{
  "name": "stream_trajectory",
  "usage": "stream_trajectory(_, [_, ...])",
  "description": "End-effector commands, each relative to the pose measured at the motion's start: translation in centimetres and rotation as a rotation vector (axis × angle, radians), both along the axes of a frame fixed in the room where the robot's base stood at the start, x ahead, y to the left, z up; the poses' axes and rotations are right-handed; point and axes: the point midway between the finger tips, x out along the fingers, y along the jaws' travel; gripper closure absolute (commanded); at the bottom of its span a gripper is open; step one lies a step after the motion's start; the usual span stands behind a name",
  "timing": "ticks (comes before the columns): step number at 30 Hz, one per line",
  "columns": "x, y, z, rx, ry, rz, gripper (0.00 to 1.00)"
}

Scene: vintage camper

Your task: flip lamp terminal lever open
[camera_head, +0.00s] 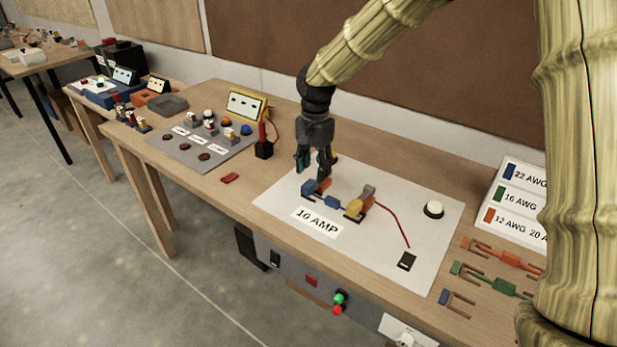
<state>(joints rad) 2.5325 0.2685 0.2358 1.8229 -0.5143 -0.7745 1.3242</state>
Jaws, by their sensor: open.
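My gripper (314,166) points down over the white board (283,203) marked "10 AMP", with its fingers apart. One finger is close to a terminal block with a blue part (309,187) and an orange lever (323,184); I cannot tell whether it touches. A blue piece (332,201) lies between this block and a second terminal with a yellow part (354,207) and a grey lever (368,191). A red wire (393,222) runs from the second terminal to a black switch (406,261). A round white lamp (433,209) sits at the board's right. Which lever is the lamp terminal's is unclear.
A label box (517,200) and several coloured fuse-like connectors (495,279) lie at the right. A grey panel (201,145) with buttons, a yellow-framed meter (246,104) and a black holder with red probe (263,147) stand left.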

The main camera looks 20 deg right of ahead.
Motion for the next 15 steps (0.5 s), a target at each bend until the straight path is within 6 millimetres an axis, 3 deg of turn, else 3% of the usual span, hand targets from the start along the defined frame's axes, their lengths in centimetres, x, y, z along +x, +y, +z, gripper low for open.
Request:
stream_trajectory(3, [1.6,0.0,-2.8,-0.001,0.018,0.001,0.54])
stream_trajectory(9, [3.9,0.1,-6.6,-0.003,0.042,0.003,0.54])
stream_trajectory(15, [3.7,0.0,-7.3,-0.002,0.037,0.000,0.54])
